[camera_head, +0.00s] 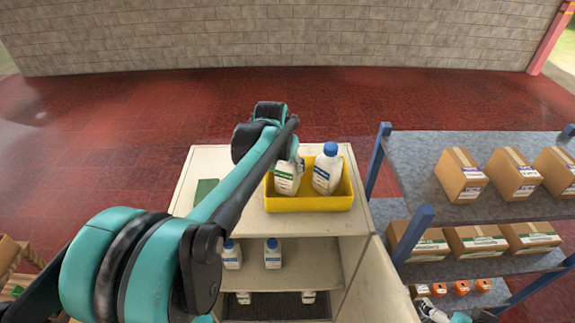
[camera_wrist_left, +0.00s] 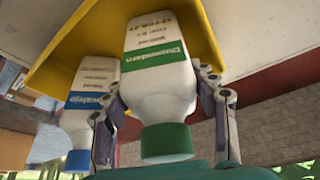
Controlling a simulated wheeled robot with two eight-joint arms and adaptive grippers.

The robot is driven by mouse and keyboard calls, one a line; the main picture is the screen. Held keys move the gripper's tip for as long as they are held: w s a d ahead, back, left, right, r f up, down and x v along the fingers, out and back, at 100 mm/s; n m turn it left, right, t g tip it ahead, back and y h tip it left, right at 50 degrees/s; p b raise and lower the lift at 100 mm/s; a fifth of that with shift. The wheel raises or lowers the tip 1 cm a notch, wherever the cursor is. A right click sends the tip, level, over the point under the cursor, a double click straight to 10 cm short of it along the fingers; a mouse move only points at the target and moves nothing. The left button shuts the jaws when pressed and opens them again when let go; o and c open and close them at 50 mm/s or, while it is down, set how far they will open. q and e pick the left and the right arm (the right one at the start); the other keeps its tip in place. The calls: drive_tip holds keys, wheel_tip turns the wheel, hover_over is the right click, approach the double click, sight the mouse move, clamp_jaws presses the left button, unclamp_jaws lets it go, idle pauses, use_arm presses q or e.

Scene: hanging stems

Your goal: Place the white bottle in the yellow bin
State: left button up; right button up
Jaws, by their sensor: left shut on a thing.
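A white bottle with a green label (camera_head: 287,180) is at the left part of the yellow bin (camera_head: 310,204), which stands on top of the cream cabinet. In the left wrist view the same bottle (camera_wrist_left: 155,60) shows its green cap, with my left gripper's fingers (camera_wrist_left: 160,85) closed on either side of it. My left gripper (camera_head: 297,160) is partly hidden by its arm in the head view. Whether the bottle's base touches the bin floor is hidden. A second white bottle with a blue cap (camera_head: 327,172) stands in the bin to the right. My right gripper (camera_head: 430,310) shows small at the bottom edge.
Blue-capped white bottles (camera_head: 272,254) stand on the cabinet's upper shelf, with more small bottles below. A green item (camera_head: 205,190) lies on the cabinet top at left. The cabinet door (camera_head: 385,285) stands open. Right of it is a blue-posted rack (camera_head: 420,150) with several cardboard boxes.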

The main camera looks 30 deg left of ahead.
use_arm(q)
drive_tip(key=o, duration=1.5)
drive_tip(key=shift+f, duration=0.1)
drive_tip(key=shift+o, duration=1.2)
drive_tip(key=shift+w, duration=0.1)
drive_tip(key=a+v, duration=0.1)
drive_tip(key=v, duration=1.1)
drive_tip(key=s+d+f+m+t, duration=0.1)
drive_tip(key=s+d+f+t, duration=0.1)
drive_tip(key=s+d+f, duration=1.2)
drive_tip(key=shift+s+d+f+m+t+h+b, duration=0.2)
drive_tip(key=shift+d+f+m+t+h+b, duration=0.15)
drive_tip(key=shift+d+f, duration=0.45)
drive_tip(key=shift+s+d+r, duration=0.1)
drive_tip(key=shift+d+r, duration=0.1)
drive_tip(key=shift+d, duration=0.05)
